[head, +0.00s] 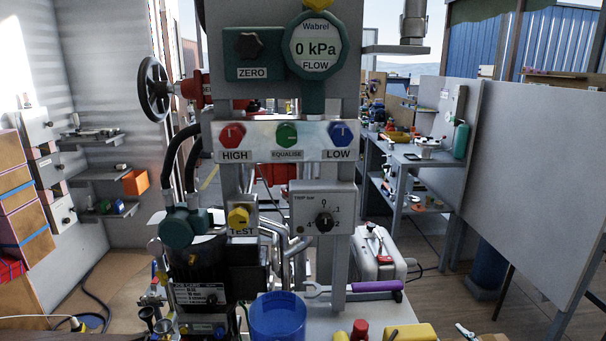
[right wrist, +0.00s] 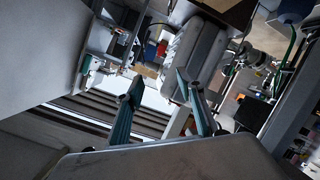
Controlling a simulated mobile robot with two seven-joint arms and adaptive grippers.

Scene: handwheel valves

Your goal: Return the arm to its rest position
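My right gripper (right wrist: 159,82) shows in the right wrist view. Its two teal fingers are spread apart with nothing between them. Neither gripper nor arm shows in the head view, and my left gripper is in no view. In the head view a black handwheel (head: 153,90) on a red valve body stands at the left of the grey panel.
Below are a yellow TEST knob (head: 238,217), a TRIP dial (head: 324,222), a blue tub (head: 277,318) and a purple-handled wrench (head: 372,287). A grey partition (head: 535,170) stands at right; boxes (head: 20,195) and shelves line the left wall. A pale grey case (right wrist: 196,52) shows beyond my right fingers.

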